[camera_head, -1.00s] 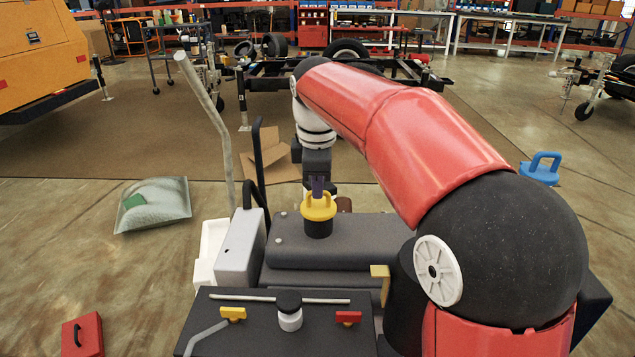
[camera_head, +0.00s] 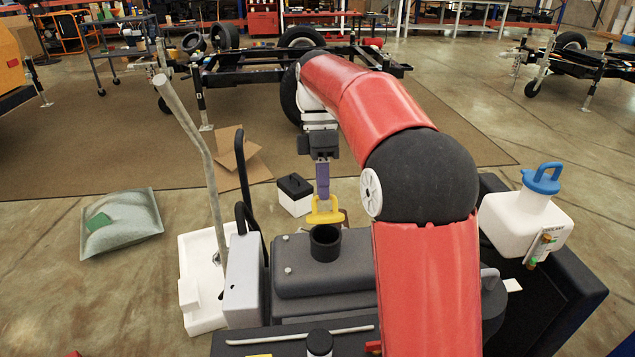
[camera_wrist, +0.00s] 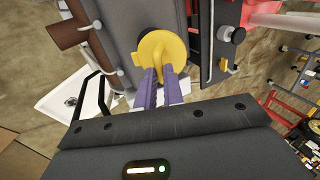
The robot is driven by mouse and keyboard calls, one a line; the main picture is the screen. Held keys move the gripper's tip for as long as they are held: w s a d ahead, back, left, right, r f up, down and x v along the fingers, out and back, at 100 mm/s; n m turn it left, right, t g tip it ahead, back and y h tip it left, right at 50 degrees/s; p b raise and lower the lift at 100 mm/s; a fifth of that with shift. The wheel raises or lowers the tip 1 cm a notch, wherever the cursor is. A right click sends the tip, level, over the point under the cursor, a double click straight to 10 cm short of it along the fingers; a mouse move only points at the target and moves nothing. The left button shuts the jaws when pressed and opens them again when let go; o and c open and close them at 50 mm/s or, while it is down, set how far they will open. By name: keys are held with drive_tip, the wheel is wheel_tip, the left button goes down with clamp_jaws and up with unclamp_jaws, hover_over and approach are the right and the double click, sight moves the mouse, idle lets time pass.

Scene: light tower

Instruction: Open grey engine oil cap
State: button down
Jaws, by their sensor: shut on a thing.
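The yellow oil cap (camera_head: 325,213) is held by my gripper (camera_head: 322,193), above the black filler neck (camera_head: 325,247) of the grey engine (camera_head: 290,268). The neck's top shows as an open dark ring, and the cap is off it. In the wrist view, the round yellow cap (camera_wrist: 160,52) is at the tips of my purple fingers (camera_wrist: 160,74), which are shut on its raised handle. The cap hides part of the engine there.
A white tank with a blue cap (camera_head: 541,179) stands at the right. A bent grey lever (camera_head: 190,130) and a black looped handle (camera_head: 243,170) rise left of the engine. A black-topped white box (camera_head: 295,195) and cardboard (camera_head: 240,155) lie behind.

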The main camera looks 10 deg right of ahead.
drive_tip(key=shift+w+g, duration=0.35)
drive_tip(key=shift+g, duration=0.05)
drive_tip(key=c, duration=1.5)
unclamp_jaws()
